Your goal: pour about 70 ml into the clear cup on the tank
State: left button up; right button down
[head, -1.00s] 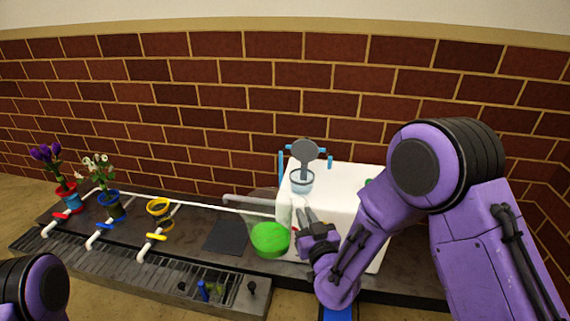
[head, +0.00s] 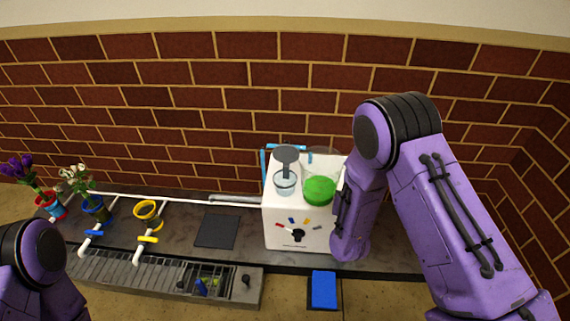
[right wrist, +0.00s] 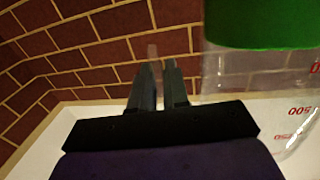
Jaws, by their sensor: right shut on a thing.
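The white tank (head: 283,222) stands on the counter against the brick wall. The clear cup (head: 286,184) sits on its top, under a dark grey round-headed fixture (head: 286,156). A clear jug (head: 322,164) with green liquid (head: 319,190) is just right of the cup, at tank-top height, and looks about upright. My right gripper (right wrist: 160,85) is shut on the jug, seemingly by a thin clear part at its side; the arm hides most of this in the head view. The jug wall (right wrist: 222,75) with red marks shows in the right wrist view. My left gripper is out of view.
Blue pipes (head: 264,162) run behind the tank. A blue pad (head: 323,289) is in front.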

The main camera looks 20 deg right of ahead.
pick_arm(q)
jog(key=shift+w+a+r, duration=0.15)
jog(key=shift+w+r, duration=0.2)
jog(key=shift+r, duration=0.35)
pick_arm(e)
jog(key=d+h, duration=0.1)
jog(key=s+d+r+m+g+h, duration=0.1)
jog(key=d, duration=0.1)
jog(key=s+d+m+g, duration=0.1)
jog(key=shift+d+r+h, duration=0.15)
jog(key=shift+r+h, duration=0.25)
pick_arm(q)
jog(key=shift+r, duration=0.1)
pick_arm(e)
jog(key=shift+r, duration=0.1)
